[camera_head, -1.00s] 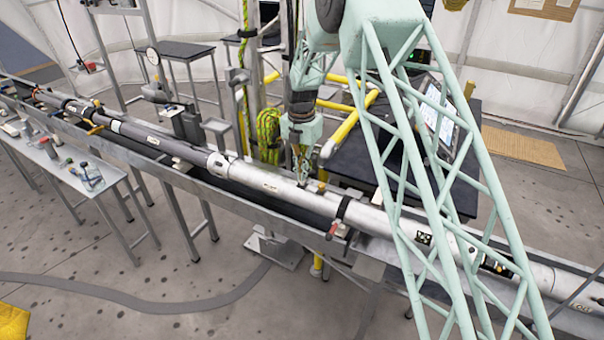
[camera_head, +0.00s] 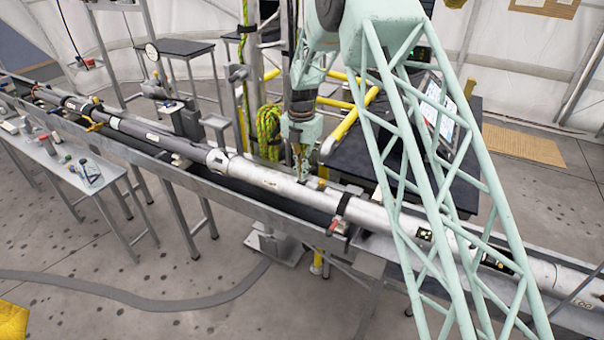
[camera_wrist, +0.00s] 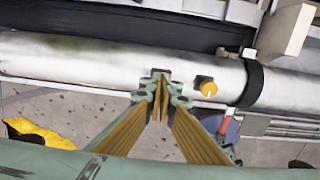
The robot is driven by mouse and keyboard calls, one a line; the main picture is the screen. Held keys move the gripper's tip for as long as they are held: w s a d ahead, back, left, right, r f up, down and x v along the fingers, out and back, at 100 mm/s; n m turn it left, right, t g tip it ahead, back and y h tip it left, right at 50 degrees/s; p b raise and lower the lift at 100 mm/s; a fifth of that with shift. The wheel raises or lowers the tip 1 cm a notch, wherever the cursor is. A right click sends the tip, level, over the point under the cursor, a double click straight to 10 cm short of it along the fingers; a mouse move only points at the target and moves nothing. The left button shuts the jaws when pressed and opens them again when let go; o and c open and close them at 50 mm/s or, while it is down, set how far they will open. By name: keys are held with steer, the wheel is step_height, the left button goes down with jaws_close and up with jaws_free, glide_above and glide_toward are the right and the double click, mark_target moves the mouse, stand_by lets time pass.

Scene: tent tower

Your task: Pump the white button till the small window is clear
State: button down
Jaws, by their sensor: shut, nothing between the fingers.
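A long silver-grey tube (camera_head: 265,178) lies in a trough across the head view, and its pale surface (camera_wrist: 60,55) fills the upper part of the wrist view. My gripper (camera_head: 302,178) is shut and empty, pointing down at the tube. In the wrist view its fingertips (camera_wrist: 160,82) are together over the tube's near side; I cannot tell whether they touch it. A yellow knob (camera_wrist: 208,88) sits on the tube just right of the fingertips. I cannot make out the white button or the small window; the fingers cover part of the tube.
A black band (camera_wrist: 252,82) circles the tube right of the knob, with a red-handled clamp (camera_wrist: 225,124) below it. The metal trough (camera_head: 130,150) runs under the tube. A grey side table (camera_head: 75,165) with small parts stands at left. Yellow rails (camera_head: 350,118) stand behind my gripper.

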step_height(320, 180, up, 14)
steer(key=shift+f, duration=0.15)
stand_by(0.6)
steer(key=shift+w+b, duration=0.1)
steer(key=shift+b, duration=0.45)
stand_by(1.0)
steer(key=shift+w+r+b, duration=0.15)
steer(key=shift+r+b, duration=0.5)
steer(key=shift+r, duration=0.2)
steer(key=shift+f, duration=0.1)
steer(key=shift+f+p, duration=0.55)
steer(key=shift+f, duration=6.4)
